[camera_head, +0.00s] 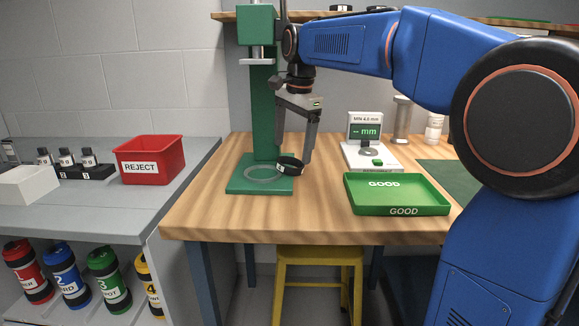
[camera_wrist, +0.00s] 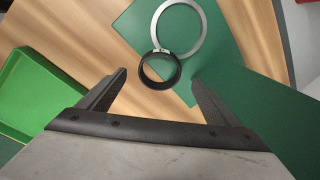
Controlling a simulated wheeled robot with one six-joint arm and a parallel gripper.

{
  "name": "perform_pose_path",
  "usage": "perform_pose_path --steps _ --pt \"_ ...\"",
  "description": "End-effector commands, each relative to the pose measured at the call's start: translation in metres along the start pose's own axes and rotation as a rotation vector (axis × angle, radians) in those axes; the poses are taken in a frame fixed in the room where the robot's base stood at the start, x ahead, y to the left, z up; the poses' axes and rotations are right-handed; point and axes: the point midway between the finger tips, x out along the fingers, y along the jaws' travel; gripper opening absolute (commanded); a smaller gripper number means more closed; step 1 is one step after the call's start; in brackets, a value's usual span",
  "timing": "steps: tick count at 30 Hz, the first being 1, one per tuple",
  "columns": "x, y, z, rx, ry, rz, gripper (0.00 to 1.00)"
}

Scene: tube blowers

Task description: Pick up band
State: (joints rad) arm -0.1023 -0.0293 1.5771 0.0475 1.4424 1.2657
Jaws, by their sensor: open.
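The band is a small black ring (camera_head: 288,166) with a white tag, at the right edge of the green press base (camera_head: 240,186). In the wrist view the black band (camera_wrist: 145,76) lies just beyond my fingertips, about midway between them. It touches or overlaps the edge of a larger pale grey ring (camera_wrist: 204,34) on the green base. My gripper (camera_head: 293,158) points down over the band, its fingers spread to either side. In the wrist view my gripper (camera_wrist: 158,77) is open and empty. How high it is above the band is hard to tell.
A green press column (camera_head: 264,110) stands behind the band. A green GOOD tray (camera_head: 398,211) and a gauge with a display (camera_head: 365,131) are to the right on the wooden table. A red REJECT bin (camera_head: 148,160) stands on the grey bench at left.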

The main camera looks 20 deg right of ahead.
Motion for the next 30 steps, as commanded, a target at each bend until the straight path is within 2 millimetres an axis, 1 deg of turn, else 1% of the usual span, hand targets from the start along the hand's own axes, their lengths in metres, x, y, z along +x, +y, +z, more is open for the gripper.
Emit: perform_pose_path --steps 6,9,13,20,21,23,24,25,26,28,29,30 --pt "0.032 0.001 0.0 0.0 -0.001 0.003 0.85" --pt "0.044 0.001 0.0 0.0 -0.001 0.003 0.85" --pt "0.05 0.0 0.0 0.0 0.0 0.0 0.85" --pt "0.051 0.0 0.0 0.0 0.0 0.0 0.85" --pt "0.051 0.0 0.0 0.0 0.0 0.0 0.75" --pt "0.051 0.0 0.0 0.0 0.0 0.0 0.61" --pt "0.051 0.0 0.0 0.0 0.0 0.0 0.51" --pt "0.051 0.0 0.0 0.0 0.0 0.0 0.44" --pt "0.051 0.0 0.0 0.0 0.0 0.0 0.4" --pt "0.051 0.0 0.0 0.0 0.0 0.0 0.4" --pt "0.051 0.0 0.0 0.0 0.0 0.0 0.37" --pt "0.051 0.0 0.0 0.0 0.0 0.0 0.37"
